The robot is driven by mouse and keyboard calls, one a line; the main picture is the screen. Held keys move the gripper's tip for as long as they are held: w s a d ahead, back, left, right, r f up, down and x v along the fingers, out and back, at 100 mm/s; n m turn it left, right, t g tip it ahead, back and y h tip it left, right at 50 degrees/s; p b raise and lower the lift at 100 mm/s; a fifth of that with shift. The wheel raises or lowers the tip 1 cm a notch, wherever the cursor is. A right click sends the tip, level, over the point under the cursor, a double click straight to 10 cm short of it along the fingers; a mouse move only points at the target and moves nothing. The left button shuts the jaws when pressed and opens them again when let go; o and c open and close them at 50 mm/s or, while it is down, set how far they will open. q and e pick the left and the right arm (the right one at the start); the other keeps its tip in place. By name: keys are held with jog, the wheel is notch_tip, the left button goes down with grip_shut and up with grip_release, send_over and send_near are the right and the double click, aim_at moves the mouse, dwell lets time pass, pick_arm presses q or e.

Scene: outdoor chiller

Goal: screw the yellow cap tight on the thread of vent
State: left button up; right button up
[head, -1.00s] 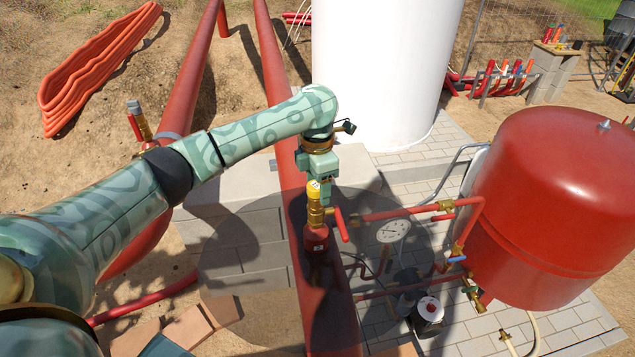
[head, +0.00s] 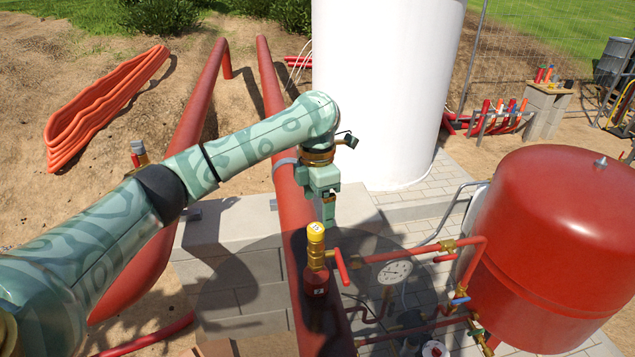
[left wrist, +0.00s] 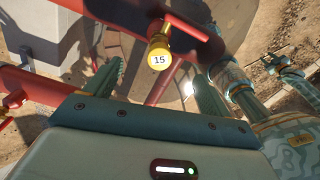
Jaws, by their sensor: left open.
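The yellow cap (head: 316,231), with a label on its top, sits upright on top of the brass vent (head: 317,255), which rises from a red fitting on the red pipe. The thread is hidden, so I cannot tell how tight the cap is. In the left wrist view the cap (left wrist: 159,53), marked 15, appears between and beyond the fingertips. My left gripper (head: 326,214) points down just behind and right of the cap, apart from it. Its fingers (left wrist: 157,88) are open and empty.
A red lever (head: 341,266) sticks out beside the vent. A gauge (head: 396,271) and thin red pipes stand to the right, before a large red tank (head: 560,240). A white tank (head: 385,90) stands behind. A parallel red pipe (head: 190,120) runs left.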

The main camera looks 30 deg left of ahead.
pick_arm(q)
jog(key=shift+r, duration=2.45)
jog(key=shift+r, duration=0.1)
notch_tip(320, 180, up, 16)
send_over(318, 226)
jog(key=shift+a+r, duration=0.1)
